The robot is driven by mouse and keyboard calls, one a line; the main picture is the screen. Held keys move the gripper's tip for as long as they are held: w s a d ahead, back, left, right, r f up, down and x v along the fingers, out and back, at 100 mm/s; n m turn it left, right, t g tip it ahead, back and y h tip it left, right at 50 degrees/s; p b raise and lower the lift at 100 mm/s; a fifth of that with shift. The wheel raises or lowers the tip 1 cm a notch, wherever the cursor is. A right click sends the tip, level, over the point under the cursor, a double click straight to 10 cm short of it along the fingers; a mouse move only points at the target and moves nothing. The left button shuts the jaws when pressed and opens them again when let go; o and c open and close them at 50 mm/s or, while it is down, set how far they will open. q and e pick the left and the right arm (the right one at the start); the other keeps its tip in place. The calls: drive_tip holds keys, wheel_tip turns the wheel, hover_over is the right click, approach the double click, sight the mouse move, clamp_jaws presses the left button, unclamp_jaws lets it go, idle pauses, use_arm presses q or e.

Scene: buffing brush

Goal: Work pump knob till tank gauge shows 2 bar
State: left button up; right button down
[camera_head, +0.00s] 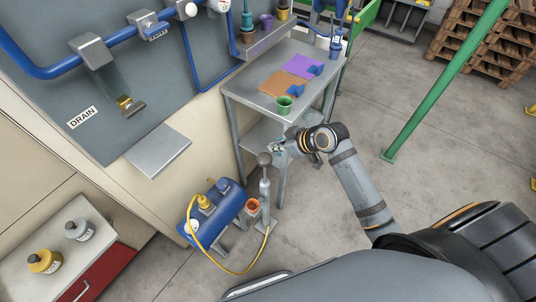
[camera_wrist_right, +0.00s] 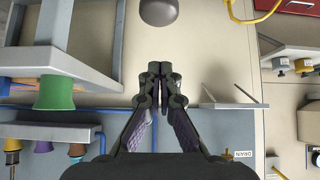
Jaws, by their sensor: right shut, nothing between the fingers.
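The blue tank (camera_head: 228,204) stands low by the wall at the lower left, with yellow fittings (camera_head: 204,202) on top. No gauge reading on it can be made out. The hand pump (camera_head: 265,190) stands upright to its right, topped by a round grey pump knob (camera_head: 264,158). My right gripper (camera_head: 277,148) is shut and empty, just up and right of the knob and apart from it. In the right wrist view the closed fingertips (camera_wrist_right: 160,68) point toward the grey knob (camera_wrist_right: 158,11), with a gap between. My left gripper is out of view.
A yellow hose (camera_head: 250,268) loops between tank and pump. An orange cup (camera_head: 253,206) sits beside the pump. A metal table (camera_head: 245,88) with a green cup (camera_head: 284,105) stands behind my right gripper. A drain shelf (camera_head: 158,151) juts from the wall. Open floor lies right.

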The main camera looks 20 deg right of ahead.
sight(265, 170)
drive_tip(key=x, duration=0.4)
wheel_tip(265, 170, down, 3)
drive_tip(key=shift+r+p, duration=0.2)
drive_tip(key=shift+p, duration=0.1)
drive_tip(key=shift+f, duration=0.8)
wheel_tip(265, 170, down, 10)
drive_tip(key=b, duration=0.6)
drive_tip(key=shift+r, duration=0.1)
drive_tip(key=shift+s, duration=0.15)
